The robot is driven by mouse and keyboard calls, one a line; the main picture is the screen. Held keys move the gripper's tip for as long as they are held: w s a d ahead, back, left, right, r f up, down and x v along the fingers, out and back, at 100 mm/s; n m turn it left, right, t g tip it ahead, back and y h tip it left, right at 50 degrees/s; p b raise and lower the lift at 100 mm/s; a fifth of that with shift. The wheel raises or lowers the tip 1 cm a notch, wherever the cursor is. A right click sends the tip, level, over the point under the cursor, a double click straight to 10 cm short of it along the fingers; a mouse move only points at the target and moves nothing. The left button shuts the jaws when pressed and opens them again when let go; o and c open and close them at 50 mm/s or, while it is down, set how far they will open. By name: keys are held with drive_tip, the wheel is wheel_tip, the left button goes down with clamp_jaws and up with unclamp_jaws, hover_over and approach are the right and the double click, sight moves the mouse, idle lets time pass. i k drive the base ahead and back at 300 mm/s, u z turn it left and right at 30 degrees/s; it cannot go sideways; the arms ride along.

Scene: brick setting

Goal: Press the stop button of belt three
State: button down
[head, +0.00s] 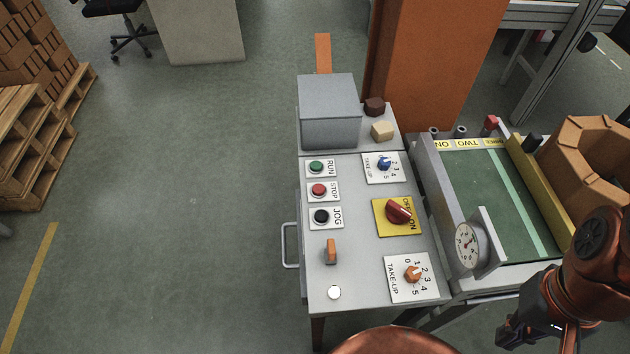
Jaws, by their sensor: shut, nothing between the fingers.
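A grey control panel (354,272) stands in the middle of the head view. Its red button (318,190) is labelled STOP, between a green RUN button (317,167) and a black JOG button (320,216). To the right is a green conveyor belt (475,190). Yellow labels at its far end read ONE, TWO and THREE (495,142). A small red part (491,122) stands behind the THREE label; its kind is unclear. My gripper (512,335) is shut and empty at the lower right, in front of the belt, apart from the panel and its buttons.
The panel also holds a red OFF/ON switch (399,211), an orange take-up knob (413,273), a blue take-up knob (384,163) and a grey box (329,112). A dial gauge (467,245) stands at the belt's near corner. An orange pillar (430,60) rises behind.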

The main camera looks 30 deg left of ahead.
sight(318, 190)
drive_tip(key=u, duration=2.5)
drive_tip(key=k, duration=0.45)
drive_tip(key=u, duration=0.4)
